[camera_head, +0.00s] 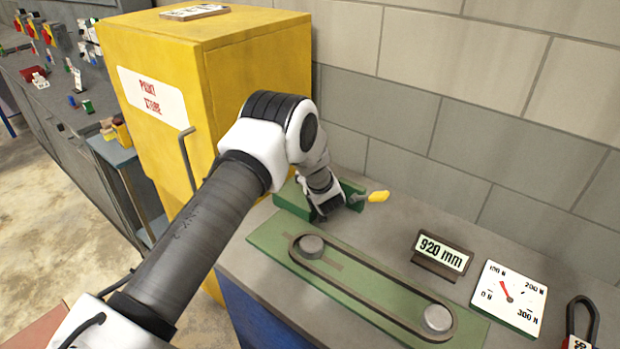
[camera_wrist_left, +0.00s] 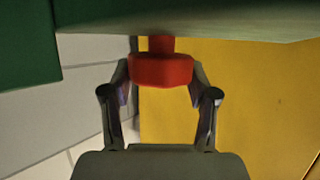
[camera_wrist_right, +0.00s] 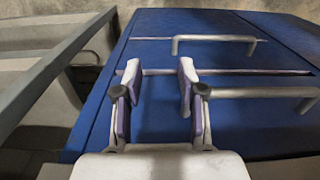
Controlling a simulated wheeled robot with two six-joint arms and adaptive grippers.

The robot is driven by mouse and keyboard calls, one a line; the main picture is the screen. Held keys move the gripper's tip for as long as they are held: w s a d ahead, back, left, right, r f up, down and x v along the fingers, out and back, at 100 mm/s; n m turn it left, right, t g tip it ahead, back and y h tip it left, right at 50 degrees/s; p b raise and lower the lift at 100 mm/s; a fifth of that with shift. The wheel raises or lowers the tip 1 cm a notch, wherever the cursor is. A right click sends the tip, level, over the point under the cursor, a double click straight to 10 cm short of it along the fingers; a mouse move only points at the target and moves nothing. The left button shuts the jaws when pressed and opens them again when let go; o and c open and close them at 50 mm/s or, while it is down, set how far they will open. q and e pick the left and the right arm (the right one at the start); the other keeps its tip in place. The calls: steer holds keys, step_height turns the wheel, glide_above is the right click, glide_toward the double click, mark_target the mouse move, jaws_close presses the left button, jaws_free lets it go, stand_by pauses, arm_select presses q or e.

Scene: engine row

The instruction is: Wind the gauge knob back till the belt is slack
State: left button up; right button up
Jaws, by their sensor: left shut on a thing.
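The red knob (camera_wrist_left: 162,70) sits under a green block in the left wrist view. My left gripper (camera_wrist_left: 160,80) is shut on it, a finger on each side. In the head view my left gripper (camera_head: 327,208) is at the green block (camera_head: 292,198), hiding the knob. The dark belt (camera_head: 375,277) loops around two grey pulleys on a green plate (camera_head: 268,238); its sides look nearly straight. The white gauge (camera_head: 520,312) has a red needle pointing up-left, near 100 N. My right gripper (camera_wrist_right: 155,90) is open and empty in front of blue drawers.
A display (camera_head: 443,254) reads 920 mm. A yellow-tipped lever (camera_head: 377,196) sticks out right of the green block. A yellow cabinet (camera_head: 250,85) stands close on the left. A dark shackle-like thing (camera_head: 583,318) is at the right edge. Metal handles (camera_wrist_right: 213,40) project from the blue drawers.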

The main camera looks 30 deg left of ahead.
arm_select(q)
steer(key=n+g+y+b, duration=0.2)
steer(key=n+g, duration=0.1)
steer(key=shift+w+f+n+y, duration=0.1)
steer(key=shift+f+n+y, duration=0.2)
steer(key=shift+r+n+g+y+b, duration=0.15)
steer(key=shift+n+g+y+b, duration=0.25)
steer(key=shift+n+g+b, duration=1.15)
steer(key=shift+g, duration=0.25)
steer(key=o, duration=0.9)
steer(key=shift+o, duration=1.4)
steer(key=shift+a, duration=0.2)
